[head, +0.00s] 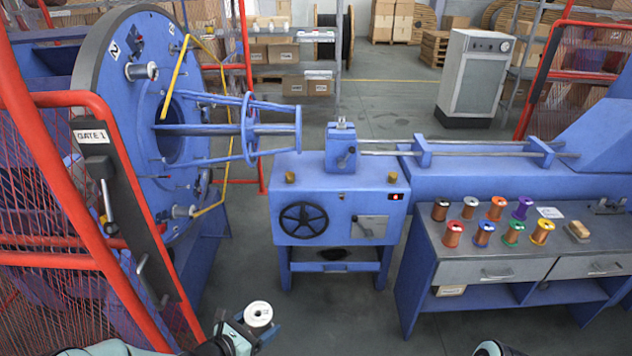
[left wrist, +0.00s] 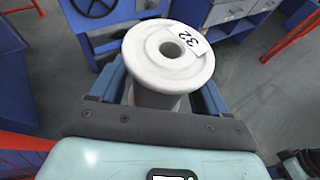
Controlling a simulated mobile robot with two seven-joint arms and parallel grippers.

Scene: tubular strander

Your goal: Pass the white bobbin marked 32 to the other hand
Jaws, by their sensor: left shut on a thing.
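The white bobbin marked 32 (left wrist: 158,70) is upright between the fingers of my left gripper in the left wrist view, its label 32 on the top flange. In the head view the white bobbin (head: 258,314) shows at the bottom, left of centre. My left gripper (head: 259,328) is shut on it, above the floor in front of the blue machine. Only a rounded piece of my right arm shows at the bottom edge of the head view; its gripper is out of view.
A blue bench (head: 470,262) at right holds several coloured bobbins. The blue strander with its large disc (head: 125,120) stands at left, behind the red gate frame (head: 72,190). A machine block with a handwheel (head: 303,220) stands at centre. The floor between gripper and bench is clear.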

